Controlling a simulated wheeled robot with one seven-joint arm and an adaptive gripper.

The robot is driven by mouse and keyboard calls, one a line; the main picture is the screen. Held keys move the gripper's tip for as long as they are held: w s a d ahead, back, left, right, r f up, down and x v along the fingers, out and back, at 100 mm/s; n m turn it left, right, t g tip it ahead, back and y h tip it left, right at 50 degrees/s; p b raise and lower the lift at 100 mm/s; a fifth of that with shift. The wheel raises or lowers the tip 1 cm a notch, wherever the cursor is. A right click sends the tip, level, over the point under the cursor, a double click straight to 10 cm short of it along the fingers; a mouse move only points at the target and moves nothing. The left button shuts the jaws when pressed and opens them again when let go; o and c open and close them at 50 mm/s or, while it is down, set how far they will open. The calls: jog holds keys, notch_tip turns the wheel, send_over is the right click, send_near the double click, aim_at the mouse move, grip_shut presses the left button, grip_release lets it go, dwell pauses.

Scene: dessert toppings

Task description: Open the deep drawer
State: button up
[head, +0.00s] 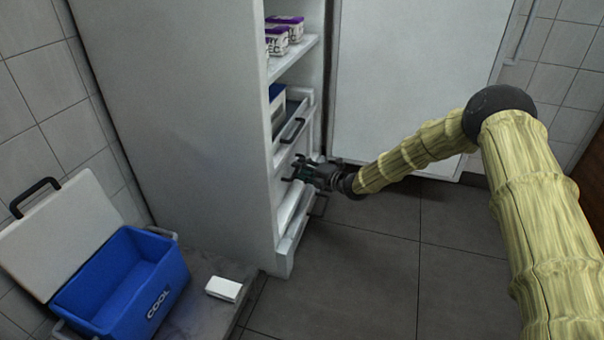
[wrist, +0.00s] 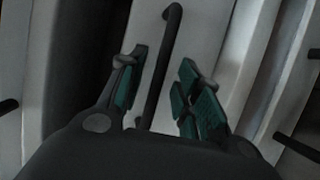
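The tall white fridge (head: 180,100) stands open, with several drawers in its lower part. The upper drawer's dark handle (head: 292,130) and the lowest drawer's dark handle (head: 319,205) show above and below my gripper (head: 297,172). My gripper is at the front of the middle drawer, hiding part of it. In the wrist view a dark bar handle (wrist: 172,25) on a pale drawer front (wrist: 208,35) runs between my two green-padded fingers. The fingers are apart, with a visible gap on each side of the bar. I cannot tell which drawer is the deep one.
The fridge door (head: 420,80) is swung open to the right. Purple-and-white cartons (head: 285,30) stand on a shelf above. A blue cooler (head: 130,280) with its lid open and a small white box (head: 224,289) are at lower left. The tiled floor (head: 370,260) in front is clear.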

jog(key=shift+w+a, duration=0.1)
jog(key=shift+c, duration=0.2)
grip_shut()
